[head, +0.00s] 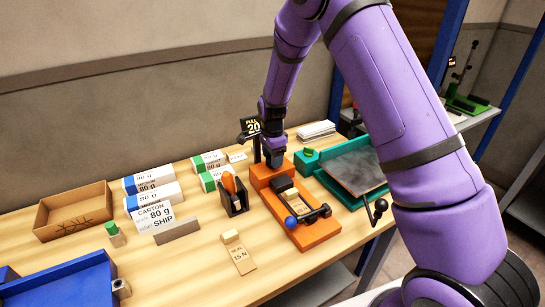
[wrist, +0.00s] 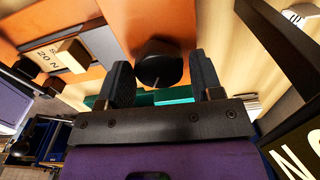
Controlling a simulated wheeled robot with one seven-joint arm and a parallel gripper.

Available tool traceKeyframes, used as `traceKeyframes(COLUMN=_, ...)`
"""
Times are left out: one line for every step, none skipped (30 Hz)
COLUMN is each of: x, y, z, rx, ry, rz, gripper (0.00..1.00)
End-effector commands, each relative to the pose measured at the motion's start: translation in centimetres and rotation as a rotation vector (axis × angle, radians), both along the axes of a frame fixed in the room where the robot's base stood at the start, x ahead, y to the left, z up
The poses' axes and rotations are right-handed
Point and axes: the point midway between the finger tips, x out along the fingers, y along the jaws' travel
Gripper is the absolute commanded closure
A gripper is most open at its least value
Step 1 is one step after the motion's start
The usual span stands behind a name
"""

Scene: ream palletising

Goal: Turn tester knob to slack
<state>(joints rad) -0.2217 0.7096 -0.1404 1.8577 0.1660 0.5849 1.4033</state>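The orange tester (head: 316,236) stands on the table with a black clamp bar, a blue ball and a strip on its bed. A black sign (head: 251,127) beside its raised rear block reads "PULL 20". In the wrist view my gripper (wrist: 163,82) is open, with a dark finger on each side of the round black knob (wrist: 158,62). Narrow gaps seem to show beside the knob, and I cannot tell its setting. A "20 N" strip (wrist: 48,56) lies on the tester.
A black holder (head: 234,202) with an orange item stands left of the tester. A teal device with a grey plate (head: 354,172) is close on the right. Labelled reams, a cardboard box (head: 75,212), a "15 N" strip (head: 239,256) and a blue tray (head: 72,285) lie further left.

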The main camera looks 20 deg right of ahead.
Motion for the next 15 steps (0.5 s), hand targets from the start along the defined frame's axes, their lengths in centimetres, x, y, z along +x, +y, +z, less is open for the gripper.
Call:
traceKeyframes(x=0.00, y=0.00, z=0.01, rx=0.000, ry=0.000, rz=0.000, gripper=0.52)
traceKeyframes(x=0.00, y=0.00, z=0.01, rx=0.000, ry=0.000, rz=0.000, gripper=0.58)
traceKeyframes(x=0.00, y=0.00, z=0.01, rx=0.000, ry=0.000, rz=0.000, gripper=0.68)
traceKeyframes(x=0.00, y=0.00, z=0.02, rx=0.000, ry=0.000, rz=0.000, gripper=0.73)
traceKeyframes(x=0.01, y=0.00, z=0.02, rx=0.000, ry=0.000, rz=0.000, gripper=0.73)
traceKeyframes(x=0.01, y=0.00, z=0.02, rx=0.000, ry=0.000, rz=0.000, gripper=0.73)
traceKeyframes(x=0.01, y=0.00, z=0.02, rx=0.000, ry=0.000, rz=0.001, gripper=0.73)
traceKeyframes(x=0.01, y=0.00, z=0.02, rx=0.000, ry=0.000, rz=0.002, gripper=0.73)
traceKeyframes(x=0.01, y=0.00, z=0.03, rx=0.000, ry=0.000, rz=0.004, gripper=0.73)
traceKeyframes(x=0.01, y=0.00, z=0.03, rx=0.000, ry=0.000, rz=0.007, gripper=0.73)
traceKeyframes(x=0.02, y=0.00, z=0.03, rx=0.000, ry=0.000, rz=0.011, gripper=0.73)
traceKeyframes(x=0.02, y=0.00, z=0.03, rx=0.000, ry=0.000, rz=0.018, gripper=0.73)
traceKeyframes(x=0.02, y=0.00, z=0.03, rx=0.000, ry=0.000, rz=0.026, gripper=0.73)
traceKeyframes(x=0.02, y=0.00, z=0.03, rx=0.000, ry=0.000, rz=0.036, gripper=0.73)
traceKeyframes(x=0.03, y=0.00, z=0.03, rx=0.000, ry=0.000, rz=0.050, gripper=0.73)
